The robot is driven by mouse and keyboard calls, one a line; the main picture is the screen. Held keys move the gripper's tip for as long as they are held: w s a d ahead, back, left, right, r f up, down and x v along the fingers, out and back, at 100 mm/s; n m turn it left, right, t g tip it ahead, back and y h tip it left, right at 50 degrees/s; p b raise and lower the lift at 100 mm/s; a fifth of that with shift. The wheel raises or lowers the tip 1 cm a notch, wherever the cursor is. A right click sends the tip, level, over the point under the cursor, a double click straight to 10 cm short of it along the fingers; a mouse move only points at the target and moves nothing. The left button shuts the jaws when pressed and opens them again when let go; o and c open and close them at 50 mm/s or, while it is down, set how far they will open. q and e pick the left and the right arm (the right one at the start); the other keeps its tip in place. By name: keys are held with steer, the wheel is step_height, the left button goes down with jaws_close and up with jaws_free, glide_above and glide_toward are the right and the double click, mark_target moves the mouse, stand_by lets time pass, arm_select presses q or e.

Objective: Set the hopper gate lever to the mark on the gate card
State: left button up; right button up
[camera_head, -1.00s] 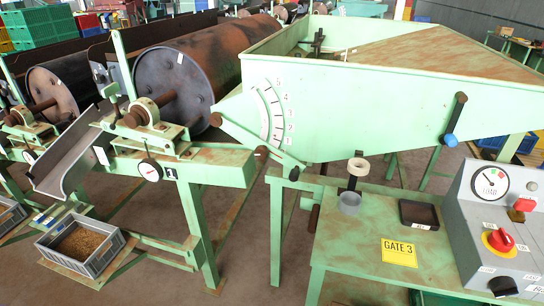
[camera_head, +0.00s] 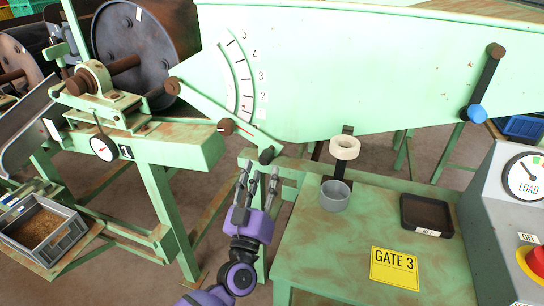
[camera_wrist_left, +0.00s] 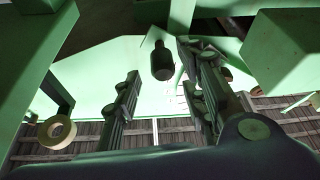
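The green hopper gate lever (camera_head: 205,112) slopes down right from a brown pivot and ends in a dark grip (camera_head: 266,155). It lies below the "1" of the curved scale (camera_head: 240,80), which is numbered 1 to 5 upward. The yellow gate card (camera_head: 394,269) reads "GATE 3" and lies on the green table. My left gripper (camera_head: 259,172) is open and empty, fingers upward, just below the dark grip. In the left wrist view the dark grip (camera_wrist_left: 162,60) shows beyond and between the open fingers (camera_wrist_left: 160,85), apparently untouched. My right gripper is not in view.
The green table (camera_head: 330,245) carries a grey cup (camera_head: 335,196), a cream ring on a post (camera_head: 344,147) and a dark tray (camera_head: 426,214). A second lever with a blue knob (camera_head: 477,113) hangs at right. A control box (camera_head: 495,225) stands at the right edge.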

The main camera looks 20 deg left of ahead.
mark_target(265, 165)
arm_select(q)
steer(key=x, duration=0.6)
steer(key=shift+w, duration=0.1)
steer(key=shift+c, duration=0.3)
jaws_close()
